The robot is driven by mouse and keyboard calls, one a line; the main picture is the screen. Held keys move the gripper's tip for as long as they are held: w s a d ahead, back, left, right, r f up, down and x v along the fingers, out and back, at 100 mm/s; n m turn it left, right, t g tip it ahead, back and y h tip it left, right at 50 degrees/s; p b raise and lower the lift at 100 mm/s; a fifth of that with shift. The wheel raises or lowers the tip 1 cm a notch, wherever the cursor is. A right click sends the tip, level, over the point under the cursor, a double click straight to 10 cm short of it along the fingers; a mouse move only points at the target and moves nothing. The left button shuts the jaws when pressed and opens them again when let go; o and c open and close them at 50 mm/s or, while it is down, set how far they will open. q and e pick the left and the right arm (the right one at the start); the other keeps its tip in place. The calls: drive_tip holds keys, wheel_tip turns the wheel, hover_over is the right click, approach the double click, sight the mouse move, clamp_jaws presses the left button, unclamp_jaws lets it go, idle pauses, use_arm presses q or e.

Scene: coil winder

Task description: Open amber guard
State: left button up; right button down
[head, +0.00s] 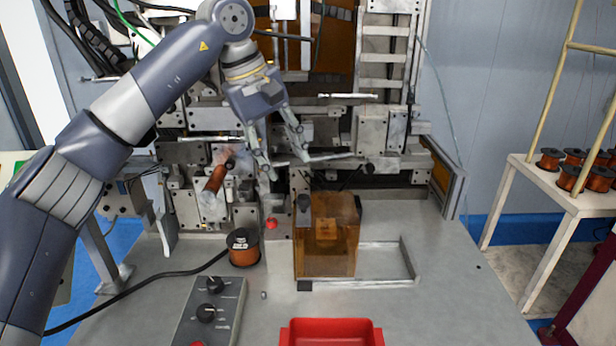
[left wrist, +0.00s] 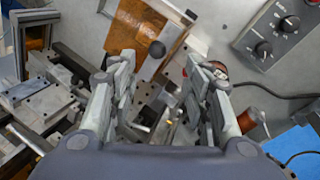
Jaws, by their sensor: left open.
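The amber guard (head: 340,255) is a see-through box on the bench in front of the machine, standing at the left part of a low metal frame (head: 408,262). My right gripper is out of view.
An orange wire spool (head: 244,250) and a control box (head: 210,312) stand left of the guard. A red tray (head: 331,333) is at the front. Machine parts crowd the space around my left gripper. The bench right of the frame is clear.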

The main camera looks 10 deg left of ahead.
sight(302, 197)
use_arm(q)
drive_tip(key=p+x, duration=0.1)
drive_tip(key=x, duration=0.3)
drive_tip(key=p+x, duration=0.1)
drive_tip(key=x, duration=0.4)
drive_tip(key=shift+w+d+f, duration=0.1)
drive_tip(key=shift+w, duration=0.2)
drive_tip(key=shift+w+d+f, duration=0.1)
drive_tip(key=shift+d+f, duration=0.05)
drive_tip(key=shift+f, duration=0.45)
clamp_jaws()
drive_tip(key=shift+d, duration=0.1)
